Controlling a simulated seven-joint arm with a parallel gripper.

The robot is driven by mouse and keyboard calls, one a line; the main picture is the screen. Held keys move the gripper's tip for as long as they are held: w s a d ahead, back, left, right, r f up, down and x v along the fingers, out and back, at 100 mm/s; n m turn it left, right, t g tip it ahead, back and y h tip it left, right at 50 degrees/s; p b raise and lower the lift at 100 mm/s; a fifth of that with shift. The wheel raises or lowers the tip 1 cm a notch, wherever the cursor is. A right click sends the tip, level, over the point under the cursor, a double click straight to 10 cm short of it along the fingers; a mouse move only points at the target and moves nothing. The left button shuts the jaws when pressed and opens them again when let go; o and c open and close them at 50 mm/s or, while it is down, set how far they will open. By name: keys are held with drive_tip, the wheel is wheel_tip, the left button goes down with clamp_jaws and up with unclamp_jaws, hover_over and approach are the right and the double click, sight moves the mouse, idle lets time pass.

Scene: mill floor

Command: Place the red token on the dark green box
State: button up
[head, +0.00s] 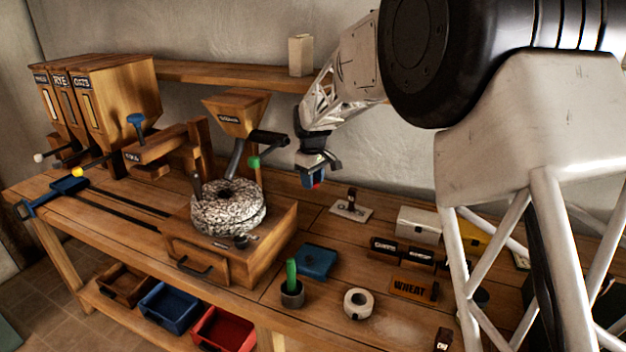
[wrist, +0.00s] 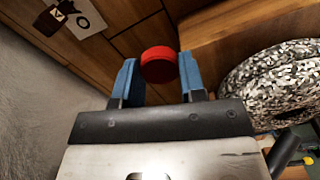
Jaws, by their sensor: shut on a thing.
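My gripper (head: 315,181) is up in the air above the bench, to the right of the millstone. Its blue fingers, seen in the wrist view (wrist: 159,76), are shut on the red token (wrist: 159,64), a small round disc at the fingertips. In the head view only a small bit of red shows at the fingertips. A dark, greenish box-like surface (head: 522,312) shows partly behind my arm's struts at the lower right of the head view. I cannot tell for sure that it is the dark green box.
The speckled millstone (head: 228,216) and the wooden hopper (head: 236,112) stand left of my gripper. A blue plate (head: 316,262), a pot with a green stick (head: 291,290), a white roll (head: 357,304) and a WHEAT block (head: 413,288) are on the bench. Coloured bins sit below.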

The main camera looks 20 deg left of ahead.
idle(0.4)
drive_tip(key=shift+d+r, duration=0.1)
drive_tip(key=shift+d, duration=0.55)
drive_tip(key=s+d+r+m, duration=0.15)
drive_tip(key=s+d, duration=0.25)
drive_tip(key=d, duration=1.5)
drive_tip(key=s+d+r+m, duration=0.1)
drive_tip(key=s+d+m, duration=0.2)
drive_tip(key=d, duration=1.5)
drive_tip(key=s+d+f+m, duration=0.2)
drive_tip(key=s+d, duration=1)
drive_tip(key=s, duration=0.2)
drive_tip(key=s+d+f+m, duration=0.2)
drive_tip(key=s+d+f, duration=0.1)
drive_tip(key=s+d, duration=0.9)
drive_tip(key=shift+s+f, duration=0.2)
drive_tip(key=shift+s, duration=0.65)
drive_tip(key=shift+w+d, duration=0.1)
drive_tip(key=shift+w, duration=0.05)
drive_tip(key=shift+w+d+f, duration=0.25)
drive_tip(key=shift+w+d, duration=0.35)
drive_tip(key=shift+w, duration=1.95)
drive_tip(key=shift+w+d+f, duration=0.25)
drive_tip(key=shift+w+d, duration=0.35)
drive_tip(key=shift+w, duration=2)
drive_tip(key=shift+w+d+f, duration=0.25)
drive_tip(key=shift+w+d, duration=0.35)
drive_tip(key=shift+w, duration=1.95)
